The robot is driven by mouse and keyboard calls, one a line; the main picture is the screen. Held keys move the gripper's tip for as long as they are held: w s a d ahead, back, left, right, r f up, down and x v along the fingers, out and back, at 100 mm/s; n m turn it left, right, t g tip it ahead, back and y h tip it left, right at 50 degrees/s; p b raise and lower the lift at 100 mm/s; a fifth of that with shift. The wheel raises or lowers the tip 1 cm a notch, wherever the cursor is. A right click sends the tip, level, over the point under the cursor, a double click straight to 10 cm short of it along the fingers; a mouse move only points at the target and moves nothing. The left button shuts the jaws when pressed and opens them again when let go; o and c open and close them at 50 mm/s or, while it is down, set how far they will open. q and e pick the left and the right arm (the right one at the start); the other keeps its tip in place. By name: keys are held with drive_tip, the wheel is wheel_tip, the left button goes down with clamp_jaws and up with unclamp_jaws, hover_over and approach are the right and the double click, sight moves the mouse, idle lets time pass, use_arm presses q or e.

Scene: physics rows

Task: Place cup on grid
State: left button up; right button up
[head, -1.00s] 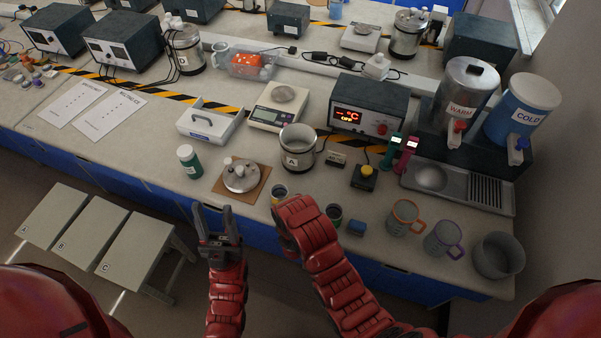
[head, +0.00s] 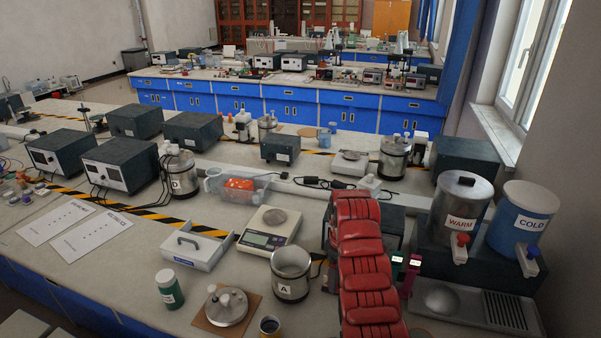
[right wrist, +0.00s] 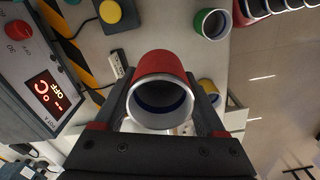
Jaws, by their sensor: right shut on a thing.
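A red cup (right wrist: 160,88) with a dark blue ring inside its mouth is between the two fingers of my right gripper (right wrist: 162,104) in the right wrist view. The gripper is shut on it and its mouth faces the camera. In the head view my red right arm rises in front of the heater box and hides the gripper and cup. A slatted drain grid (head: 504,309) lies at the right end of the metal tray below the COLD tank (head: 527,222). My left gripper is out of view.
A green cup (right wrist: 212,22) shows in the right wrist view. Metal pot A (head: 291,275), a scale (head: 267,238) and the WARM tank (head: 461,218) stand near my arm.

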drive_tip(key=s+d+r+m+b, duration=0.1)
drive_tip(key=d+r+m+b, duration=0.3)
drive_tip(key=m, duration=0.7)
drive_tip(key=shift+d+r+b, duration=0.35)
drive_tip(key=shift+d+r, duration=0.5)
drive_tip(key=shift+d, duration=0.4)
drive_tip(key=shift+d, duration=0.15)
drive_tip(key=shift+w, duration=0.1)
